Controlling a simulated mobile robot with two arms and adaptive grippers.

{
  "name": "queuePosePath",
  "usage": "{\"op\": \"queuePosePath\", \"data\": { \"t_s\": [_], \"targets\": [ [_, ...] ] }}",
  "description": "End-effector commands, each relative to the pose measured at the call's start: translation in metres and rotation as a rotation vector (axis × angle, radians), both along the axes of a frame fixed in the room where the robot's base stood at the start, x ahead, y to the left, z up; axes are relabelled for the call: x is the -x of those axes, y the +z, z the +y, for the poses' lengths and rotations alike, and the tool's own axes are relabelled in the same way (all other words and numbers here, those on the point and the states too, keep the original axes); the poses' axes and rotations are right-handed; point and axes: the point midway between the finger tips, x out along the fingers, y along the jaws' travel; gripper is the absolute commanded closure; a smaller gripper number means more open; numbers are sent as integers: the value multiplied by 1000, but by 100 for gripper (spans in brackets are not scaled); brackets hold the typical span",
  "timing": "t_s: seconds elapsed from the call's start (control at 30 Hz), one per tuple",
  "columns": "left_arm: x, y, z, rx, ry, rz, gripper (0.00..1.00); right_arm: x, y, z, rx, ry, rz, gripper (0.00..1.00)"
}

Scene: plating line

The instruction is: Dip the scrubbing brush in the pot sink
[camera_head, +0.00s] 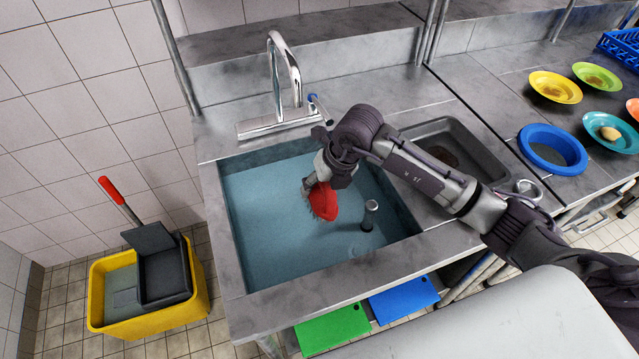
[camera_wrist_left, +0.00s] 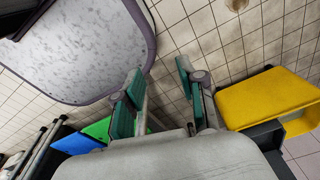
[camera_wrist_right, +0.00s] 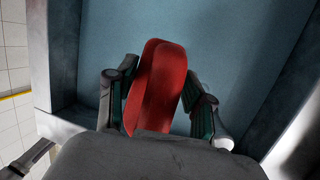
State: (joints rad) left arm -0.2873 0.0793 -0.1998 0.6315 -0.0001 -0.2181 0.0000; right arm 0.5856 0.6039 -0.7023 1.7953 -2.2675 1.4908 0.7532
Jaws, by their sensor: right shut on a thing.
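The pot sink (camera_head: 262,255) is a wide metal basin with blue water, in the middle of the head view. My right gripper (camera_head: 318,184) is over the sink, shut on the red scrubbing brush (camera_head: 323,202). In the head view the brush's bristles show at its left side; whether they touch the water I cannot tell. In the right wrist view the red brush (camera_wrist_right: 156,86) sits between the two fingers, with blue behind it. My left gripper (camera_wrist_left: 158,92) shows in the left wrist view, open, its fingers apart with nothing between them.
A chrome tap (camera_head: 285,75) stands behind the sink. A standing post (camera_head: 369,214) rises from the basin near the brush. A yellow mop bucket (camera_head: 200,300) is on the floor at left.

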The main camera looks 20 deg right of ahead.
Motion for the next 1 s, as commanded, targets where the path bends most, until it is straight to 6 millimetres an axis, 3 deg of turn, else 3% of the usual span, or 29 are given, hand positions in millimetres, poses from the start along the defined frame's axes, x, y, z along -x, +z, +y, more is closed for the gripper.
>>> {"op": "queuePosePath", "data": {
  "t_s": [0.4, 1.0],
  "targets": [
    [20, -41, 2, -4, 1, 31, 60, 0, -46, 0, -1, 0, -1, 76],
    [17, -86, 2, -3, 0, 28, 60, 0, -102, 0, 0, 0, 0, 76]
  ]
}}
